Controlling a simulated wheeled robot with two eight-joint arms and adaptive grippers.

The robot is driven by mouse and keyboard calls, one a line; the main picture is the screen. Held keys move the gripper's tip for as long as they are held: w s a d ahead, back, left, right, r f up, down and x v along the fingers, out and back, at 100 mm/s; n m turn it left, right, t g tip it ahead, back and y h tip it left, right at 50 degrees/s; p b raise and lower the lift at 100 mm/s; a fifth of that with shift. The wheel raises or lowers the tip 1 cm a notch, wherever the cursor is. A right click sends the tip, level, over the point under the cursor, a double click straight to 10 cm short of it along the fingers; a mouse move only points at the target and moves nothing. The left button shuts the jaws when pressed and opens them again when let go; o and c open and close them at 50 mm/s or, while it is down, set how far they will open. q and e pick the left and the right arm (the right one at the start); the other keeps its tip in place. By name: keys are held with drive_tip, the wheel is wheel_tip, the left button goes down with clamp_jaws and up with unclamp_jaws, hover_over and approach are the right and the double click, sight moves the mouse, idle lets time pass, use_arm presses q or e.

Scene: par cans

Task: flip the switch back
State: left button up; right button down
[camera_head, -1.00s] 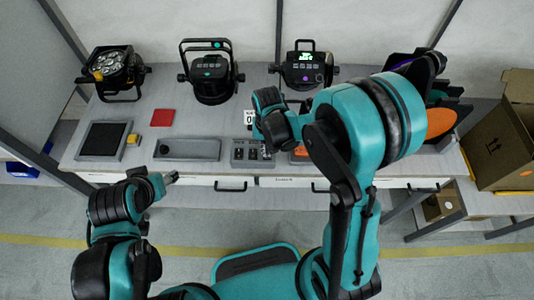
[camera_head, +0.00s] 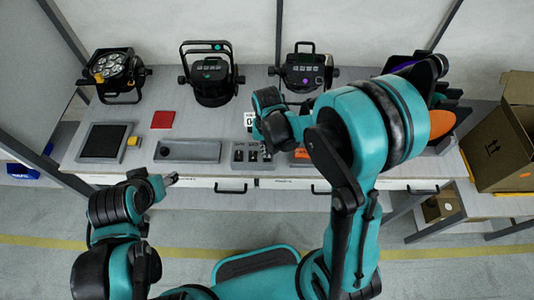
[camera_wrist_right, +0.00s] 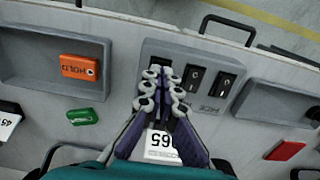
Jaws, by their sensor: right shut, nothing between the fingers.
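A grey switch box (camera_head: 238,164) sits near the table's front edge; it also shows in the right wrist view (camera_wrist_right: 212,103). Two dark rocker switches are plain there, a middle one (camera_wrist_right: 195,78) and a right one (camera_wrist_right: 224,84).
Three par cans stand at the back: left (camera_head: 114,72), middle (camera_head: 211,76), right (camera_head: 304,70). A cardboard box (camera_head: 500,150) is at right.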

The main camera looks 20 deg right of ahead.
drive_tip(key=shift+r+p, duration=1.8)
drive_tip(key=shift+r, duration=0.9)
drive_tip(key=shift+f, duration=0.1)
drive_tip(key=s+d+r+n+t+b, duration=0.3)
drive_tip(key=s+d+r+t+b, duration=0.1)
drive_tip(key=s+r+t, duration=0.3)
drive_tip(key=s+r+b, duration=0.1)
drive_tip(key=s+r, duration=0.1)
drive_tip(key=s, duration=0.1)
drive_tip(key=shift+s+d, duration=0.15)
drive_tip(key=shift+d, duration=0.2)
